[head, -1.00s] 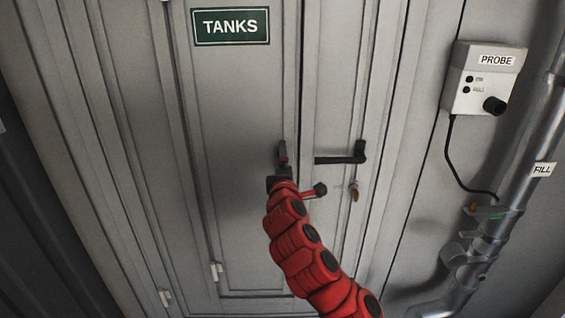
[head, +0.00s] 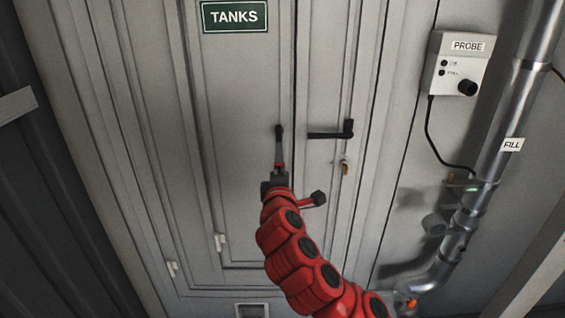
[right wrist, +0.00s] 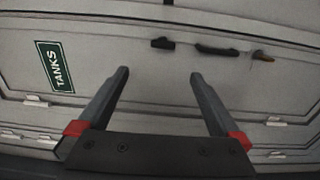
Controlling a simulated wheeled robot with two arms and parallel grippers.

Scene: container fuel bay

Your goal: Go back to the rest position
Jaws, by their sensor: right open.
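The grey tank cabinet (head: 225,100) with the green TANKS sign (head: 234,16) stands ahead, its doors looking shut. A black lever handle (head: 328,134) sits on the right-hand door, with a brass-coloured key (head: 345,167) below it. My right gripper (head: 279,140), on the red arm, points at the cabinet just left of the handle in the head view. In the right wrist view my right gripper (right wrist: 159,75) is open, with nothing between its fingers. The handle (right wrist: 217,50) shows beyond the fingertips, apart from them. My left gripper is not in view.
A white PROBE box (head: 457,63) with a black cable hangs on the right wall. A metal FILL pipe (head: 497,150) runs down beside it and bends near the floor. Dark corrugated wall (head: 50,210) lies at the left.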

